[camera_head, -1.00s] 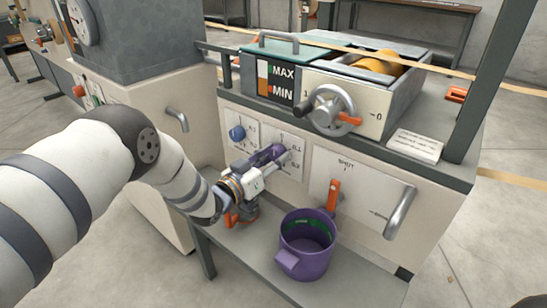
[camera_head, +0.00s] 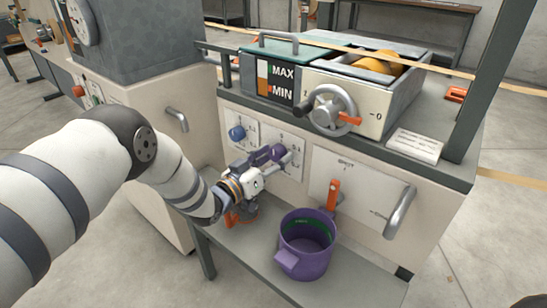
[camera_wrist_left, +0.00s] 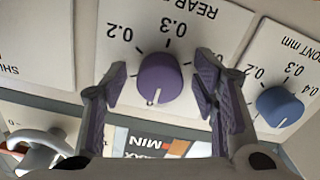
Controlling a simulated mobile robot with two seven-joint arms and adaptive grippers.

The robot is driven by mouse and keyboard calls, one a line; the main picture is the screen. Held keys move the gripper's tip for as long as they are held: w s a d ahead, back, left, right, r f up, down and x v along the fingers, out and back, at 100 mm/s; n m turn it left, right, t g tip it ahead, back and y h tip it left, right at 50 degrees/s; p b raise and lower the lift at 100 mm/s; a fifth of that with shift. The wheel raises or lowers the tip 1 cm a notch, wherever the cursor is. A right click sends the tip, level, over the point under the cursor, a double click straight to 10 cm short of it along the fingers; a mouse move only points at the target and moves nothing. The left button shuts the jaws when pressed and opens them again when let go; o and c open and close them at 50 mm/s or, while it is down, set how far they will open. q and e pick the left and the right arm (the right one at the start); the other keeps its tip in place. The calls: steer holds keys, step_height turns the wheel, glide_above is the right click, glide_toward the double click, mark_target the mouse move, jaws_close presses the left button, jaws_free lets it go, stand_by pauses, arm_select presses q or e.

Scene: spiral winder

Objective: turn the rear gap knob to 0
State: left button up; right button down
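The purple rear gap knob (camera_head: 278,152) is on a white plate on the machine's front panel. In the left wrist view the rear gap knob (camera_wrist_left: 160,78) sits between the open fingers of my left gripper (camera_wrist_left: 160,88), with a gap on each side. That view is upside down; 0.2 and 0.3 show above the knob, and its white pointer mark is on the lower side of the picture, away from them. The 0 mark cannot be made out. In the head view my left gripper (camera_head: 268,164) is in front of the knob and partly hides its scale. My right gripper is not in view.
A blue front gap knob (camera_head: 237,133) is left of the purple one. Below stands a purple bucket (camera_head: 307,245) on a shelf (camera_head: 345,289). An orange lever (camera_head: 333,195) is on the panel at right. A handwheel (camera_head: 330,110) is above.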

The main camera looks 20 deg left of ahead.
arm_select(q)
steer(key=v, duration=1.2)
steer(key=shift+a, duration=0.1)
